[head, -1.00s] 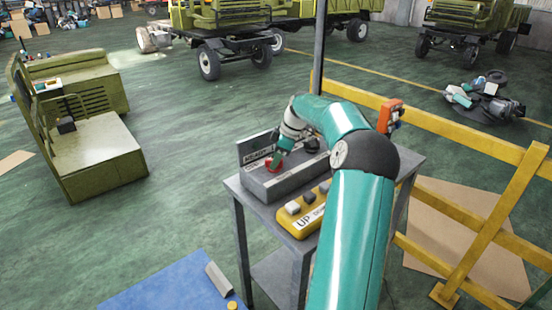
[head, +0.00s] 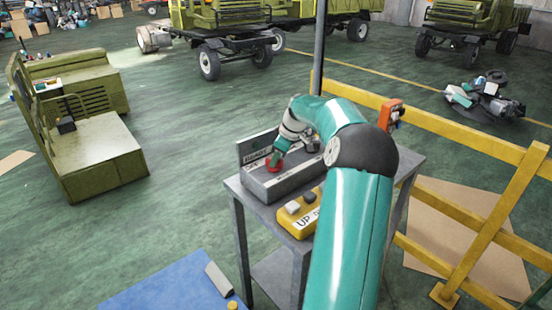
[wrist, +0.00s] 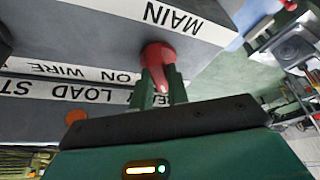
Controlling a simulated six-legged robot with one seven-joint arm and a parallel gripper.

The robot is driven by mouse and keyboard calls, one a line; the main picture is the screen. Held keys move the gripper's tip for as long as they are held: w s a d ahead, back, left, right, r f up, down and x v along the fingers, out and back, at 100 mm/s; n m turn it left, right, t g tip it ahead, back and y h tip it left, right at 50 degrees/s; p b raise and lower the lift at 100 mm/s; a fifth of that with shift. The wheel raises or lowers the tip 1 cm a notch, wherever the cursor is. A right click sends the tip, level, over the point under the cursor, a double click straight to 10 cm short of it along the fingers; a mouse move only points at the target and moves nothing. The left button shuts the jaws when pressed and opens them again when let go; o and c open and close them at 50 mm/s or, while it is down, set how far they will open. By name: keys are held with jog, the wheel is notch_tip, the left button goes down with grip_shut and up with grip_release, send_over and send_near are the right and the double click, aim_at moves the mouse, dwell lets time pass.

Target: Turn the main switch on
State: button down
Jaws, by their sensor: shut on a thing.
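The main switch is a red knob (head: 272,163) on top of a grey control box (head: 288,183), which stands on a grey table. The knob also shows in the wrist view (wrist: 157,54), beside a white label reading MAIN (wrist: 172,17). My gripper (head: 279,155) reaches down to the knob from above. In the wrist view its two green fingers (wrist: 160,90) are shut on the red knob, one on each side. The fingers partly cover the knob's end.
A yellow button box (head: 300,225) marked UP sits on the table (head: 233,187) in front of the grey box, partly behind my arm. A yellow railing (head: 450,125) runs along the right. A dark post (head: 319,50) rises behind the table.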

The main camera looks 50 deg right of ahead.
jog(key=m+h, duration=0.1)
jog(key=m, duration=0.3)
jog(key=shift+a+h, duration=0.15)
jog(key=shift+h, duration=0.25)
jog(key=m+h, duration=0.1)
jog(key=m, duration=0.3)
jog(key=shift+a+r, duration=0.1)
jog(key=shift+a, duration=0.05)
jog(key=m+h, duration=0.1)
jog(key=m, duration=0.1)
jog(key=m+h, duration=0.1)
jog(key=m, duration=0.1)
jog(key=shift+w+a+g, duration=0.1)
jog(key=shift+g, duration=0.2)
jog(key=shift+m+g+h, duration=0.4)
jog(key=shift+m, duration=1.3)
jog(key=c, duration=1.4)
grip_release()
jog(key=shift+o, duration=0.2)
